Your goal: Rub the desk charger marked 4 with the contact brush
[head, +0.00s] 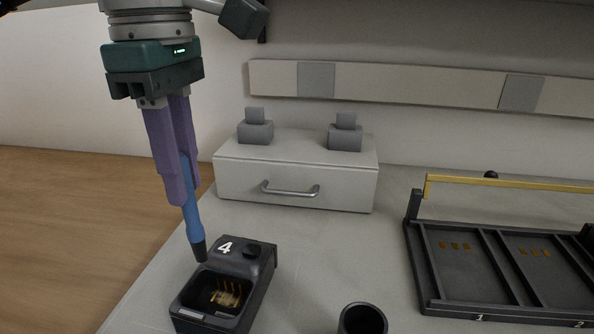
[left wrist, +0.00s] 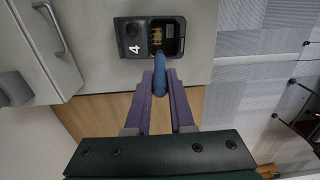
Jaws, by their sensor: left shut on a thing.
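The desk charger marked 4 (head: 257,262) is a black box on the counter, with gold contacts in its open pocket. It also shows in the left wrist view (left wrist: 137,30). My left gripper (head: 187,187) has purple fingers and is shut on the contact brush (head: 194,222), a blue handle with a dark tip pointing down. The brush tip is by the charger's left side, near the number 4; I cannot tell whether it touches. In the left wrist view the brush (left wrist: 161,77) stands between the fingers, beside the charger. My right gripper is not in view.
A white drawer unit (head: 235,181) with two grey blocks on top stands at the back. A black rack (head: 464,301) with numbered bays and a yellow bar stands at the right. A dark round cup (head: 362,320) is at the front. The counter's left edge drops to the floor.

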